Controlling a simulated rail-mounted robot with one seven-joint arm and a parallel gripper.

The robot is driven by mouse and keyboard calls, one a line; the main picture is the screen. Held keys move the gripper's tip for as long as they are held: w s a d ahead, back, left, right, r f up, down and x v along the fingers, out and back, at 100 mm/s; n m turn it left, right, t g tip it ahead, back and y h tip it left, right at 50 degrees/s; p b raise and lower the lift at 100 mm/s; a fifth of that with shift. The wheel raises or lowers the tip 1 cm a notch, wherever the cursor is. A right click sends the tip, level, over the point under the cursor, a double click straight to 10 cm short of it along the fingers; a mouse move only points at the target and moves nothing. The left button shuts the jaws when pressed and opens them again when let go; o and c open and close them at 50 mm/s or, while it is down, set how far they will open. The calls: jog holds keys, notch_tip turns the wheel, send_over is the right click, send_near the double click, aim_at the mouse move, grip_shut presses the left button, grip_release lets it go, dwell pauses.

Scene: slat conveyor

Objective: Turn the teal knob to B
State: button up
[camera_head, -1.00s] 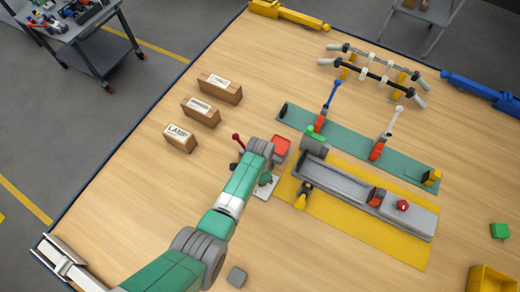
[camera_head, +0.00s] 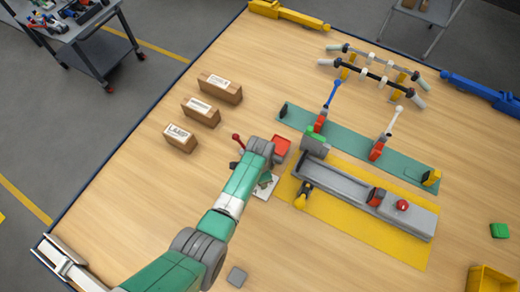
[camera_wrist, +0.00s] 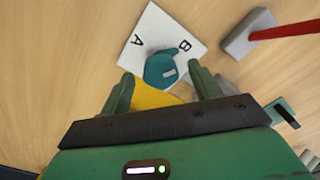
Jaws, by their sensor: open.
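The teal knob (camera_wrist: 160,69) sits on a white square plate (camera_wrist: 158,26) marked with letters A and B in the wrist view. In the head view the plate (camera_head: 271,188) shows beside the end of my arm, which hides most of my gripper.
A grey block with a red lever (camera_wrist: 285,29) stands close at right in the wrist view. In the head view a red block (camera_head: 282,146), a grey slide unit (camera_head: 340,183) on a yellow mat and labelled boxes (camera_head: 181,138) surround the plate. Bare table lies below left.

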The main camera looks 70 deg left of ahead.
notch_tip(320, 180, up, 7)
jog(key=shift+r+p, duration=0.2)
jog(key=shift+p, duration=0.5)
